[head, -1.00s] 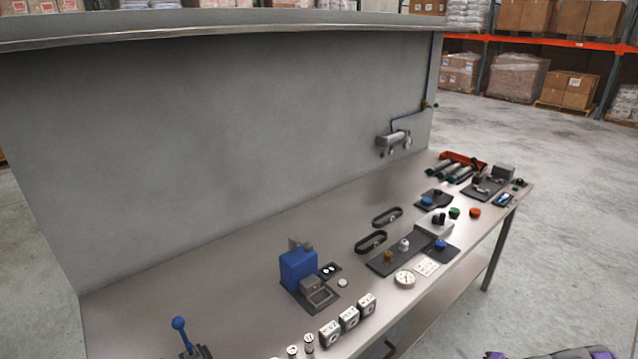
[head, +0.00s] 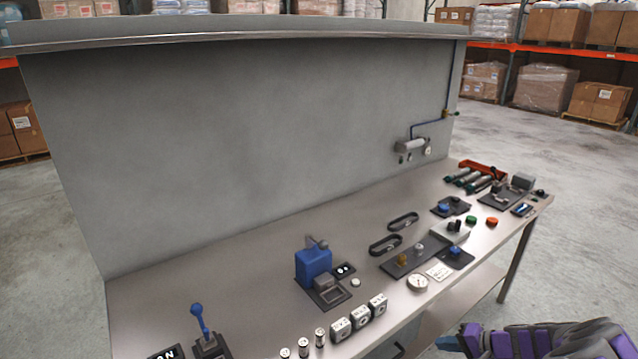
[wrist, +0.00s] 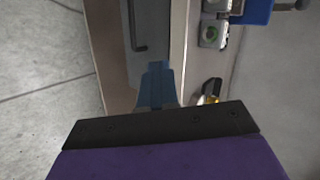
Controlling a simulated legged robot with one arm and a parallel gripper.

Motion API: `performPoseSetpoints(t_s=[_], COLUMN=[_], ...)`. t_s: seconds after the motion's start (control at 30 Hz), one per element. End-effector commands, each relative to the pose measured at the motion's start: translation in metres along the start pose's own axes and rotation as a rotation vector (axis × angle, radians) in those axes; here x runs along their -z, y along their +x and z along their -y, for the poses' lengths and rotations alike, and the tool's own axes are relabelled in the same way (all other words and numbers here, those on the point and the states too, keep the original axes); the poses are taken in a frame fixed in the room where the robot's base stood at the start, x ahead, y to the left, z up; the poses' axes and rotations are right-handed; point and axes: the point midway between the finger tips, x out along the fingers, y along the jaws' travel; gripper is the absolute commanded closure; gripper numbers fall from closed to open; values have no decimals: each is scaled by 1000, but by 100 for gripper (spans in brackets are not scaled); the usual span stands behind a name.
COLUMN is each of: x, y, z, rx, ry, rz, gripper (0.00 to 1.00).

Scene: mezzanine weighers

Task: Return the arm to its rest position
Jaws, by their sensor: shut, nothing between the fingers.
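My gripper (head: 452,341) shows at the bottom right of the head view, in front of the bench's near edge and apart from it. Its blue fingers (wrist: 158,86) are together in the wrist view, with nothing between them. My purple arm lies behind it, at the lower right of the head view.
A long metal bench (head: 190,276) with a tall back panel (head: 240,140) stands ahead. On it are a blue-handled lever (head: 198,322), a blue device (head: 314,266), a round gauge (head: 417,283) and several small fixtures. Open concrete floor (head: 575,210) lies to the right, before shelving (head: 560,48).

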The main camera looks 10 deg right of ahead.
Motion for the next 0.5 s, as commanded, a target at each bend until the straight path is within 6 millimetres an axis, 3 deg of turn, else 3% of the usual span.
performPoseSetpoints(t_s=[0.03, 0.2, 0.33, 0.5], x=[-8, -61, -114, -189], y=[6, 24, 29, 24], z=[30, 124, 182, 232], rx=[10, 13, -13, -86], ry=[-39, -171, -271, -395], rz=[37, 196, 313, 452], gripper=[100, 100, 100, 100])
